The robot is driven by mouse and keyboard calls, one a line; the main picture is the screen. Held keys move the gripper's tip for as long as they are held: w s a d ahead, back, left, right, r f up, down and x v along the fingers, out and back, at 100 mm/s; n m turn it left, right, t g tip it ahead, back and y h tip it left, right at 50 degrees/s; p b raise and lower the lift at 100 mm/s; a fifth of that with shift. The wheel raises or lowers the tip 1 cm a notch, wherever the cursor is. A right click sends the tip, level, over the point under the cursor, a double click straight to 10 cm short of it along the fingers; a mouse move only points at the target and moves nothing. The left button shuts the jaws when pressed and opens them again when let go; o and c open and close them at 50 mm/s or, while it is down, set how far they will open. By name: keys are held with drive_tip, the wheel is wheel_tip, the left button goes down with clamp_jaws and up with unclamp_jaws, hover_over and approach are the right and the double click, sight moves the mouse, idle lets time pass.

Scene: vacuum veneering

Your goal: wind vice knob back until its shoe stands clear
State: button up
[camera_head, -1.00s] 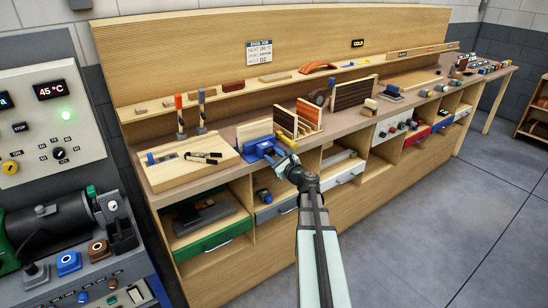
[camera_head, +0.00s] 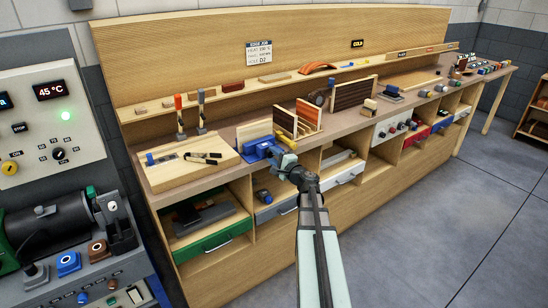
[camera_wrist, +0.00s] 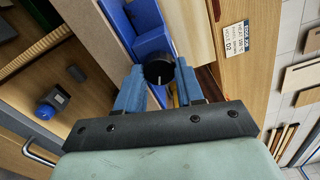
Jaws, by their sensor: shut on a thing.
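The blue vice (camera_head: 262,148) stands at the front edge of the bench, left of the upright boards. In the wrist view its blue body (camera_wrist: 150,28) runs away from me, with a black round knob (camera_wrist: 158,71) at its near end. My gripper (camera_wrist: 158,85) has its two blue-grey fingers on either side of the knob and is shut on it. In the head view my gripper (camera_head: 279,154) is at the vice's front, and the knob is hidden there. I cannot make out the shoe or whether it touches anything.
Upright dark and orange-edged boards (camera_head: 297,118) stand just right of the vice. A pale wooden board (camera_head: 190,163) with tools lies to its left. Open shelves and a green drawer (camera_head: 208,243) are below the bench. The floor at the right is clear.

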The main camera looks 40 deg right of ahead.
drive_tip(key=n, duration=0.4)
drive_tip(key=shift+n, duration=2.2)
drive_tip(key=o, duration=1)
drive_tip(key=shift+o, duration=0.2)
drive_tip(key=s, duration=1.3)
drive_tip(key=shift+s, duration=0.4)
